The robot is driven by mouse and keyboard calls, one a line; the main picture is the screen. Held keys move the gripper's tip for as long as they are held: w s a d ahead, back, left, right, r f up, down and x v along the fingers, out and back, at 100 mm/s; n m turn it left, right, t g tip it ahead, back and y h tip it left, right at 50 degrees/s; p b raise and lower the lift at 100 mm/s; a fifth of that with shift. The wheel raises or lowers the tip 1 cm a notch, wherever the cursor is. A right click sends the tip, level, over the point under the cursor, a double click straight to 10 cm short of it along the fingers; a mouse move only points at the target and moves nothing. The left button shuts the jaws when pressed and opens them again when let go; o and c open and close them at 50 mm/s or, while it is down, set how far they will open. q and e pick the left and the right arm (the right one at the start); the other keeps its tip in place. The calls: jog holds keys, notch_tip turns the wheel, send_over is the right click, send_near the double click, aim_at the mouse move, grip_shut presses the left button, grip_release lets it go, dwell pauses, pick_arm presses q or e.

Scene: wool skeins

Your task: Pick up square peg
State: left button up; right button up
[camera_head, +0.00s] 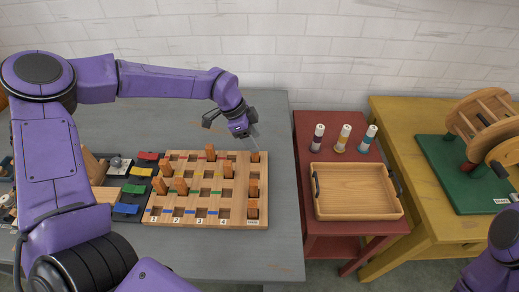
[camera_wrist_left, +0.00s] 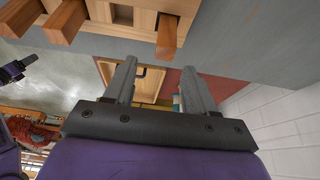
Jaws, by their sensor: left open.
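Several orange-brown square pegs stand in a light wooden board (camera_head: 235,213) with rows of square holes. One peg (camera_head: 255,156) is at the board's far right corner, just below my left gripper (camera_head: 252,141). In the left wrist view a peg (camera_wrist_left: 167,38) stands out from the board edge, beyond the fingertips and apart from them. My left gripper (camera_wrist_left: 158,68) is open with nothing between its fingers. Other pegs (camera_head: 159,186) stand further left on the board. A purple arm of mine shows at the lower right; its gripper does not show clearly.
Coloured blocks (camera_head: 133,189) sit in a dark tray left of the board. A red table (camera_head: 315,225) to the right holds a wooden tray (camera_head: 355,205) and bottles (camera_head: 342,138). A yellow table (camera_head: 400,240) carries a wooden wheel device (camera_head: 480,115). The grey table behind the board is clear.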

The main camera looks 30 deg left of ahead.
aim_at(255, 155)
pick_arm(q)
jog(key=shift+s+d+f, duration=0.1)
jog(key=shift+s+f, duration=0.15)
jog(key=shift+s, duration=0.1)
jog(key=f, duration=0.2)
jog(key=w+f+p, duration=0.1)
jog(key=f, duration=0.1)
jog(key=w+f+p, duration=0.1)
jog(key=f, duration=0.1)
jog(key=shift+d, duration=0.35)
jog(key=shift+d+f, duration=0.1)
jog(key=shift+s+r, duration=0.2)
jog(key=shift+s, duration=0.05)
jog(key=shift+w+f, duration=0.1)
jog(key=c, duration=1)
pick_arm(e)
jog(key=shift+s+r, duration=0.25)
jog(key=shift+r, duration=0.8)
